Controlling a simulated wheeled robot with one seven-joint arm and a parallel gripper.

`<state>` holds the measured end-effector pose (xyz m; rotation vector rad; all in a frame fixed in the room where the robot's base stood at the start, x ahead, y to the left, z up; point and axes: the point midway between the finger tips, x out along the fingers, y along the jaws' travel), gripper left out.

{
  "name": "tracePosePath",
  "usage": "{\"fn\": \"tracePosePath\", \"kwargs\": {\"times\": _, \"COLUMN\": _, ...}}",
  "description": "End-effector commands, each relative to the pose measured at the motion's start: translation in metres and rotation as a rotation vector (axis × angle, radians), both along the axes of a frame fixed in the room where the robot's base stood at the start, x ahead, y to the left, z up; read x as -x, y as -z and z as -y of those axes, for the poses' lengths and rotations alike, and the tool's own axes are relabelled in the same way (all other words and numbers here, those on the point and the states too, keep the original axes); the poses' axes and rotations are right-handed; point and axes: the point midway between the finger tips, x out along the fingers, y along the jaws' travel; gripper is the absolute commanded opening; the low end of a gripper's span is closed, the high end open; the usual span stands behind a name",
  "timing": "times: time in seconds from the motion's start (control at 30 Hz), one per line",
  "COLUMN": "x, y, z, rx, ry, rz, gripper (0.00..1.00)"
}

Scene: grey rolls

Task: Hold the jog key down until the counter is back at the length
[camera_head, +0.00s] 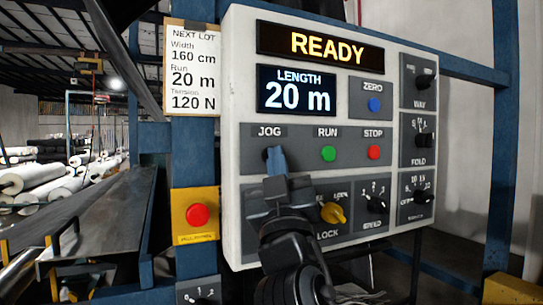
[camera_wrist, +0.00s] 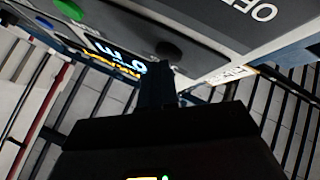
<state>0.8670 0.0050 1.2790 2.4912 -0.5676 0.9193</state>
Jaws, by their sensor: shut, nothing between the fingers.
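The grey-white control panel (camera_head: 238,110) fills the middle of the head view. Its counter display (camera_head: 297,91) reads LENGTH 20 m, and the status display (camera_head: 320,46) reads READY. The black jog key (camera_head: 266,153) sits under the JOG label at the left, partly hidden by my fingertips. In the wrist view the jog key (camera_wrist: 169,50) is a dark round button just beyond the tips. My gripper (camera_head: 276,160) is shut and empty, its bluish tips at the key. I cannot tell whether they touch it. The counter also shows in the wrist view (camera_wrist: 117,63), upside down.
Right of JOG are the green RUN button (camera_head: 328,153) and red STOP button (camera_head: 373,152). The blue ZERO button (camera_head: 375,105) is above; a yellow lock knob (camera_head: 333,213) is below. A card (camera_head: 193,72) lists Run 20 m. A red button (camera_head: 197,215) stands left.

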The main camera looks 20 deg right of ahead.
Motion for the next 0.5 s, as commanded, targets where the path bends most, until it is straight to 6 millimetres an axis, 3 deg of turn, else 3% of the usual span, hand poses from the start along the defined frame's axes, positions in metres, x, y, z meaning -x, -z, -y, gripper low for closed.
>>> {"fn": "tracePosePath", "kwargs": {"times": 0.5, "x": 0.0112, "y": -0.0002, "z": 0.0001, "rx": 0.001, "ry": 0.001, "rz": 0.0, "gripper": 0.0}}
